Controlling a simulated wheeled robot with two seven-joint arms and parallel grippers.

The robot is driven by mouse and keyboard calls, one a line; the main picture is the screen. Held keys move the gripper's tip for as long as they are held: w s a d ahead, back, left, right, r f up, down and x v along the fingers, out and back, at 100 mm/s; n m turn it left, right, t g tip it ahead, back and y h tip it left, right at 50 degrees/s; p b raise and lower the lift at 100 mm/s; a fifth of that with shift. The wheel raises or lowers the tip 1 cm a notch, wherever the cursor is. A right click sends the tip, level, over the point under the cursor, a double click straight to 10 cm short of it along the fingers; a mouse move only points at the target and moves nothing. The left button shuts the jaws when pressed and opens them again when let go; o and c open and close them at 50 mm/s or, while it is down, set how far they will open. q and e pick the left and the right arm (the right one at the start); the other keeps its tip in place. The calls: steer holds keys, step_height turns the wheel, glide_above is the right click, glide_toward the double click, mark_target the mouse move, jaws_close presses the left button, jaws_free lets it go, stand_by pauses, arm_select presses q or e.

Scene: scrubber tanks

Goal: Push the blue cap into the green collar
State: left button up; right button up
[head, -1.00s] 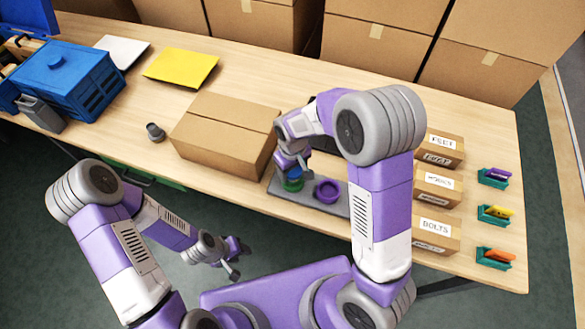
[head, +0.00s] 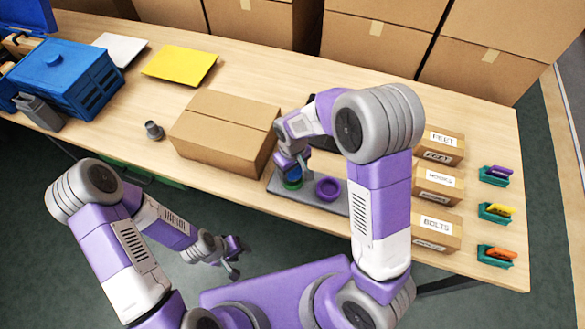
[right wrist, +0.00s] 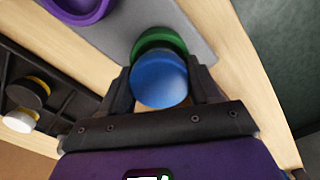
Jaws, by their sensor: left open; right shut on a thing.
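The blue cap (right wrist: 160,80) is between the fingers of my right gripper (right wrist: 163,88), which is shut on it. The green collar (right wrist: 158,41) is right beyond the cap in the right wrist view, on a grey base plate. In the head view the green collar (head: 292,184) shows below the blue cap (head: 293,173), under my right gripper (head: 292,163). I cannot tell how deep the cap sits in the collar. My left gripper (head: 233,258) is open and empty, off the table's front edge.
A purple collar (head: 327,189) stands on the grey plate (head: 310,198) beside the green one. A closed cardboard box (head: 225,130) is close on the left. A dark tray (right wrist: 40,95) holds capped pieces. Labelled boxes (head: 437,190) stand at the right.

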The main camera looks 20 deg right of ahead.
steer(key=shift+f, duration=0.4)
stand_by(0.3)
